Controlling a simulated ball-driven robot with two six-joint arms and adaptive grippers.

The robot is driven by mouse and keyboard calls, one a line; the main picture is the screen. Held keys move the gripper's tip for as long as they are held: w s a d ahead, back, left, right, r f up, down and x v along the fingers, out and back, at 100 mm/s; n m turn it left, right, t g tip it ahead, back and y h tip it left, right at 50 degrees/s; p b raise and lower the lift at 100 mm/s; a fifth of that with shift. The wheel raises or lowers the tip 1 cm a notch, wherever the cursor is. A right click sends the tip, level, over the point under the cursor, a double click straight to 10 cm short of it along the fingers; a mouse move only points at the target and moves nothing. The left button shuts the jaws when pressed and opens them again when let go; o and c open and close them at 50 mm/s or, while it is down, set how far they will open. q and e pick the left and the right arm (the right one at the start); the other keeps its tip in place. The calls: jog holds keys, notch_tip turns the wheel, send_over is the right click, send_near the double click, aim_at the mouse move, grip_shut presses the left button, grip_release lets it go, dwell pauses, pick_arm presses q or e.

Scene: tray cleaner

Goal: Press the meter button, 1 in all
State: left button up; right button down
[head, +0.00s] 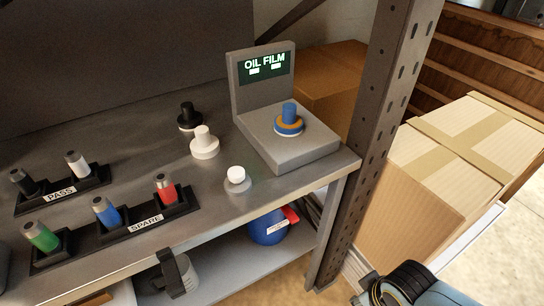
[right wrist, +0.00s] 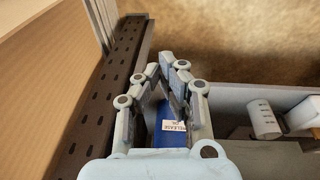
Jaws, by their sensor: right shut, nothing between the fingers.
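The grey meter (head: 262,95) stands at the back right of the metal bench; its screen reads "OIL FILM" above two pale blocks. A blue piece (head: 289,113) with an orange and blue ring sits upright on its flat base. A round white knob on a pale base (head: 237,178) stands in front of the meter, near the bench edge; I cannot tell whether it is the meter button. My right gripper (right wrist: 170,68) is shut and empty in the right wrist view, apart from the bench top. Its fingertips do not show in the head view, where part of my right arm enters at bottom right.
A black (head: 188,117) and a white stopper-like piece (head: 204,143) stand left of the meter. Racks marked PASS (head: 60,194) and SPARE (head: 145,226) hold coloured pieces. A steel post (head: 375,130) rises at the right, beside boxes (head: 440,160). A blue bottle (head: 268,230) lies below.

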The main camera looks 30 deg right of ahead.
jog(key=w+a+r+n+t+p, duration=0.1)
jog(key=w+r+p, duration=0.2)
jog(key=r, duration=0.8)
jog(key=w+a+r+p, duration=0.1)
jog(key=w+r+p, duration=0.15)
jog(key=r, duration=0.75)
notch_tip(320, 180, up, 16)
jog(key=n+t+y+p, duration=0.3)
jog(key=n+y, duration=0.4)
jog(key=n, duration=0.9)
send_over(234, 175)
pick_arm(q)
notch_tip(234, 175, up, 9)
jog(key=shift+w+a, duration=0.25)
jog(key=shift+w, duration=0.15)
pick_arm(e)
jog(key=shift+r, duration=0.1)
notch_tip(234, 175, down, 7)
jog(key=b, duration=0.7)
jog(key=shift+d+f, duration=0.1)
jog(key=shift+f, duration=0.1)
pick_arm(q)
notch_tip(234, 175, down, 8)
jog(key=b, duration=0.1)
jog(key=shift+s, duration=0.15)
pick_arm(e)
jog(key=shift+f, duration=0.75)
pick_arm(q)
jog(key=shift+r, duration=0.1)
